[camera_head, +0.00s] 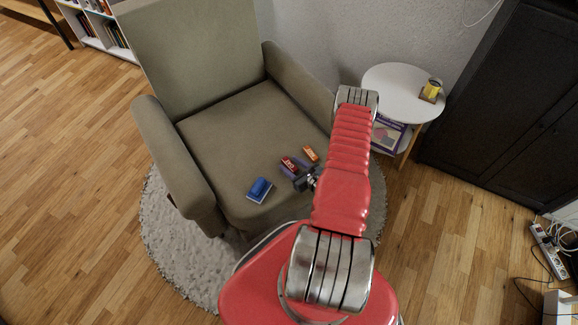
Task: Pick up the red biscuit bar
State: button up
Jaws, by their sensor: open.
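The red biscuit bar (288,162) lies on the front part of the armchair seat, between a blue object and an orange bar. My gripper (300,183) is open, dark and small in the head view.
On the armchair (225,120) seat, the blue item (260,188) lies left and the orange bar (311,154) right of the red bar. The armrests flank the seat. A black cabinet (505,110) is beyond.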

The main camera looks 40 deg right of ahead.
aim_at(291, 166)
dwell(0.4)
jog(key=c, duration=1.1)
jog(key=shift+r, duration=0.1)
jog(key=shift+r, duration=4.95)
